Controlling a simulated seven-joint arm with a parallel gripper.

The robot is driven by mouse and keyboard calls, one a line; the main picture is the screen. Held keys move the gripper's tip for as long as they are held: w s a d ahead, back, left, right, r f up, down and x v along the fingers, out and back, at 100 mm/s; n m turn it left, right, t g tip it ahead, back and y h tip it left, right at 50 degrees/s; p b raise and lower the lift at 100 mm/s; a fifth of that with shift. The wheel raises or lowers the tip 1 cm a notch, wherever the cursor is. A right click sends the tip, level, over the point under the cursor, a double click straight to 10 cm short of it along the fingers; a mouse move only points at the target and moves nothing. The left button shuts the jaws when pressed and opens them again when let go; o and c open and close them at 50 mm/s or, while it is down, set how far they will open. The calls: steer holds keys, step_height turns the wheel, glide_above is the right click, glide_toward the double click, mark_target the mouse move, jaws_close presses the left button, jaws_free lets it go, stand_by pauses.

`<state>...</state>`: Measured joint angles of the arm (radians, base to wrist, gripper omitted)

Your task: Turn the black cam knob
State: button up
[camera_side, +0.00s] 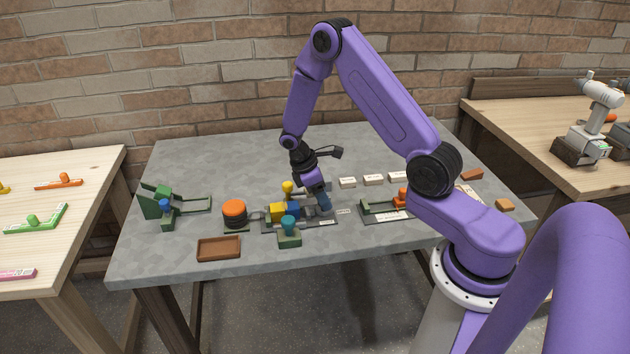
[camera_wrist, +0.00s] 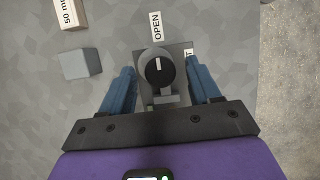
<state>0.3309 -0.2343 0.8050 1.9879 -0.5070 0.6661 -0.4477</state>
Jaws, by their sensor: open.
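The black cam knob (camera_wrist: 160,70) shows in the wrist view as a round black disc with a white mark, on a grey base plate (camera_wrist: 181,49). A label reading "OPEN" lies just beyond it, and another label is partly hidden by the right finger. My gripper (camera_wrist: 160,73) is open, with one blue finger on each side of the knob and a visible gap to it on both sides. In the side view my gripper (camera_side: 326,206) points down at the middle of the table. The knob is hidden there behind the gripper.
A grey cube (camera_wrist: 80,64) and a "50 mm" block (camera_wrist: 71,13) lie left in the wrist view. A brown tray (camera_side: 218,249) sits at the front.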

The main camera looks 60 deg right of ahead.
steer(key=v, duration=1.7)
steer(key=shift+r, duration=0.15)
steer(key=s+a+r+n+t+y, duration=0.1)
steer(key=s+a+r+n+t, duration=0.15)
steer(key=s+a, duration=0.9)
steer(key=s+a+r+y, duration=0.1)
steer(key=s+a+y, duration=0.1)
steer(key=s, duration=1.6)
steer(key=shift+s+n+t+y, duration=0.25)
steer(key=shift+n+t+y, duration=0.15)
steer(key=shift+n+t, duration=0.05)
